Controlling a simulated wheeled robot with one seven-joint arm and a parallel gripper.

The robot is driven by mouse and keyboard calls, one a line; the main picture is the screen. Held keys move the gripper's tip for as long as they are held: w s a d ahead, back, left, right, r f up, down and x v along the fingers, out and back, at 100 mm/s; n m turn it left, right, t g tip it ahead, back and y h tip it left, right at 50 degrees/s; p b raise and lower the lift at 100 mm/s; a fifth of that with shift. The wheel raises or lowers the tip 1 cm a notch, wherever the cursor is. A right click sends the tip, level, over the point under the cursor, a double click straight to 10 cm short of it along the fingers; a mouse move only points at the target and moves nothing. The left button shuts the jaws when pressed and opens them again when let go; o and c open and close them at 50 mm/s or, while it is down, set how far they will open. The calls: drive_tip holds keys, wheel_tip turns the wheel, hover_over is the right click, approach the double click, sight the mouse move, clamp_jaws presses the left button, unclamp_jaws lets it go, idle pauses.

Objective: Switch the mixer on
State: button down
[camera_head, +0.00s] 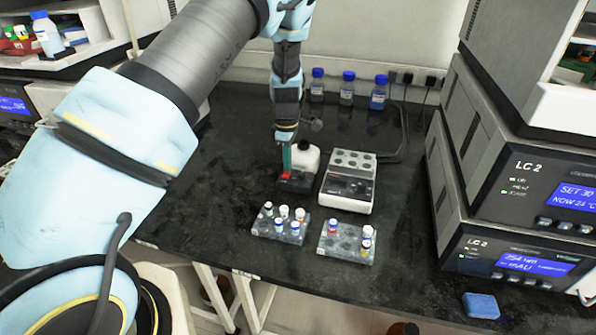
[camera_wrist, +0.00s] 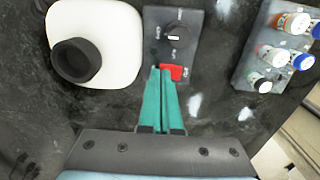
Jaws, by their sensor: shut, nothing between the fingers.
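The mixer stands on the black bench, its white body (camera_head: 306,160) in the middle of the head view. In the wrist view it shows as a rounded white housing (camera_wrist: 115,28) with a black cup. Its dark control panel (camera_wrist: 187,45) carries a round knob (camera_wrist: 176,31) and a red switch (camera_wrist: 176,71); the red also shows in the head view (camera_head: 286,177). My gripper (camera_wrist: 166,70) is shut and empty, its teal fingers pointing at the panel. The fingertips overlap the left part of the red switch. I cannot tell whether they touch it.
A white device with wells (camera_head: 346,197) stands close right of the mixer. Two grey racks with capped vials, left (camera_head: 266,232) and right (camera_head: 346,254), lie in front. Blue-capped bottles (camera_head: 347,92) line the wall. Stacked LC units (camera_head: 470,225) stand at the right.

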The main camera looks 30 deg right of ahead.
drive_tip(key=shift+r+p, duration=1.5)
drive_tip(key=shift+r, duration=0.85)
drive_tip(key=w+a+r+m, duration=0.2)
drive_tip(key=a+r, duration=0.5)
drive_tip(key=a, duration=0.5)
drive_tip(key=s+a+r+m, duration=0.3)
drive_tip(key=s+a, duration=0.1)
drive_tip(key=a, duration=0.4)
drive_tip(key=s+a+r+m+t, duration=0.1)
drive_tip(key=s+a+r, duration=0.3)
drive_tip(key=a, duration=0.4)
drive_tip(key=s+a+r+m, duration=0.3)
drive_tip(key=s+a+m, duration=0.1)
drive_tip(key=a, duration=0.4)
drive_tip(key=shift+s+a+r+m+t+b, duration=0.25)
drive_tip(key=shift+s+a+m+t+b, duration=0.1)
drive_tip(key=shift+s, duration=0.1)
